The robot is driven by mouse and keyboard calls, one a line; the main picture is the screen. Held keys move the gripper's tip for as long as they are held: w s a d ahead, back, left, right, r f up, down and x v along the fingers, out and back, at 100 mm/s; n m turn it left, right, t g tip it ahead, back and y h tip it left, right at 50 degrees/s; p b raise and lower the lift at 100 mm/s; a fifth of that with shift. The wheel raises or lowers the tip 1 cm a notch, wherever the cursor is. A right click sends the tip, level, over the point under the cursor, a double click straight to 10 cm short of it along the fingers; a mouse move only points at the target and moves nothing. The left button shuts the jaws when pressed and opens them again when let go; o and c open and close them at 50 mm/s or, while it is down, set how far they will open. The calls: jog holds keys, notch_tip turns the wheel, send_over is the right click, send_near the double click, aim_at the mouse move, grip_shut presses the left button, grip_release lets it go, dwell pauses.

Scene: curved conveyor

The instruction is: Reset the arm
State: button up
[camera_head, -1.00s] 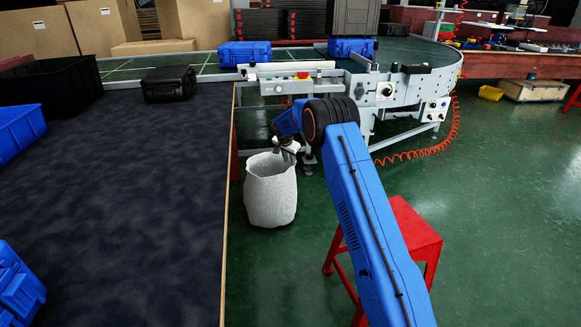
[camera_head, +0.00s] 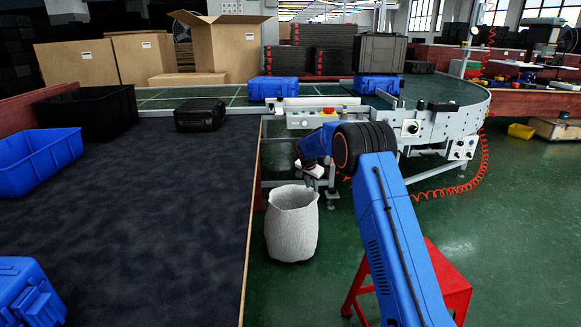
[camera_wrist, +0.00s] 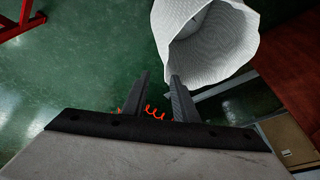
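My blue arm reaches forward from the lower right in the head view. My gripper (camera_head: 316,178) hangs small and partly hidden above and close to a white bin (camera_head: 291,226). In the wrist view my two dark fingers (camera_wrist: 160,92) stand apart with nothing between them, so the gripper is open and empty. The open mouth of the white bin (camera_wrist: 205,45) shows beyond the fingertips there.
A dark table (camera_head: 120,225) on the left bears blue bins (camera_head: 38,163) and a black case (camera_head: 200,114). The curved conveyor (camera_head: 440,125) stands behind, carrying blue cases (camera_head: 273,88). A red stool (camera_head: 450,285) is beside my arm.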

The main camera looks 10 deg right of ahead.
jog(key=s+d+r+n, duration=0.2)
jog(key=s+r, duration=1.5)
jog(key=r, duration=0.1)
jog(key=s+d+r+n, duration=0.1)
jog(key=s+r, duration=0.2)
jog(key=s, duration=0.3)
jog(key=s+r+n+y, duration=0.1)
jog(key=s+r, duration=0.2)
jog(key=s, duration=0.3)
jog(key=s+d+r+n, duration=0.1)
jog(key=s+r, duration=0.2)
jog(key=s, duration=0.3)
jog(key=s+r+n, duration=0.1)
jog(key=s+n, duration=0.1)
jog(key=s, duration=1.8)
jog(key=s+f+n, duration=0.1)
jog(key=s+f, duration=0.2)
jog(key=s, duration=0.7)
jog(key=s+f+n+y, duration=0.1)
jog(key=s+f, duration=0.3)
jog(key=s, duration=0.6)
jog(key=shift+s+a+f+n+t, duration=0.2)
jog(key=shift+a+n+t, duration=0.1)
jog(key=shift+n, duration=0.1)
